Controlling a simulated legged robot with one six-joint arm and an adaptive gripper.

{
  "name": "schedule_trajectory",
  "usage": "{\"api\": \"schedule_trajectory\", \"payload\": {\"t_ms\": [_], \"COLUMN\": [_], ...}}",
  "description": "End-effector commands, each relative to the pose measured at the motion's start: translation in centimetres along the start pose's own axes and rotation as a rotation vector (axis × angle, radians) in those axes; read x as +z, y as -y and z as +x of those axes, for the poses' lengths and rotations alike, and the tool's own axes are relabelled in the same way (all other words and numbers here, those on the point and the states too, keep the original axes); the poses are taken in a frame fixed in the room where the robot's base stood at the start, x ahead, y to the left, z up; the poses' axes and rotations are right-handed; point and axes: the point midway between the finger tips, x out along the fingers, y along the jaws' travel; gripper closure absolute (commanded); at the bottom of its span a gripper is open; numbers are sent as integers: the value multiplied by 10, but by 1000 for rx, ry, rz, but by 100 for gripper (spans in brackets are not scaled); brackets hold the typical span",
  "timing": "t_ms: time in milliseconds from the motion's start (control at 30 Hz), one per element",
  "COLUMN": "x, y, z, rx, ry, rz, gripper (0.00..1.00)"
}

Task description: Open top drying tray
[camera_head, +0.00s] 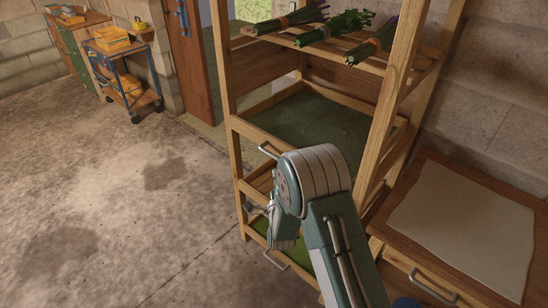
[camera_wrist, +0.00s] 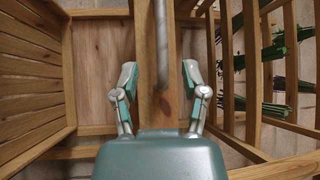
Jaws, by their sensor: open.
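The wooden drying rack holds an upper tray with a green mesh bottom (camera_head: 325,125) in the head view. A grey bar handle (camera_head: 268,151) is on its front rail, left of my arm. A lower tray also has a bar handle (camera_head: 275,260). My arm covers much of the rack's middle. In the wrist view my gripper (camera_wrist: 160,76) is open, its two fingers on either side of a wooden rail. A grey metal bar (camera_wrist: 161,35) runs along this rail between the fingers. I cannot tell which tray's rail it is. Nothing is gripped.
Herb bundles (camera_head: 335,25) lie on the slatted shelf above the trays. A wooden table (camera_head: 400,250) with a pale sheet stands close on the right. A trolley (camera_head: 125,75) stands far left. The concrete floor left of the rack is clear.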

Motion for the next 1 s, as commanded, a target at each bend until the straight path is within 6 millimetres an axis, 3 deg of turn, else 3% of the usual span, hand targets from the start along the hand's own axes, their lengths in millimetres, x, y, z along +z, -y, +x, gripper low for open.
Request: {"api": "schedule_trajectory", "payload": {"t_ms": [433,600,867,900,1000], "x": [2,0,1,1,1], "y": [0,0,0,0,0], "z": [77,90,92,92,92], "rx": [0,2,3,3,2], "ry": [0,0,0,1,1], "rz": [-5,-5,-5,-5,-5], "gripper": [43,43,43,48,92]}}
